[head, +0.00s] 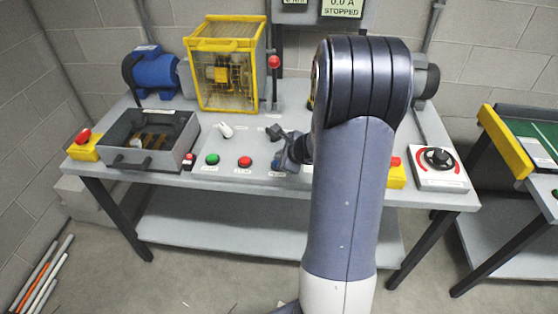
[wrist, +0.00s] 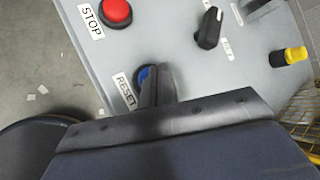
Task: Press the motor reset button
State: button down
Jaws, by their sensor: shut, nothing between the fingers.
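The blue reset button (wrist: 144,76), labelled RESET, shows in the wrist view on the grey panel, partly hidden behind my fingers. My gripper (wrist: 158,82) is shut and empty, with its fingertips over or right at the button; I cannot tell whether they touch it. In the head view my gripper (head: 284,163) is low over the front of the bench, and only a sliver of blue (head: 277,174) shows beside it. The red stop button (wrist: 117,12) is above and left of the reset button in the wrist view.
A green button (head: 212,159) and the red button (head: 245,162) sit left of my gripper. A black box (head: 120,130), a yellow guard cage (head: 192,76) and a blue motor (head: 155,72) stand further left and back. A rotary dial (head: 438,158) is at the right. The display reads STOPPED.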

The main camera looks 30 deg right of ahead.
jog(key=shift+r, duration=0.1)
notch_tip(320, 180, up, 6)
jog(key=p, duration=0.4)
jog(key=shift+p, duration=0.4)
jog(key=shift+f, duration=0.2)
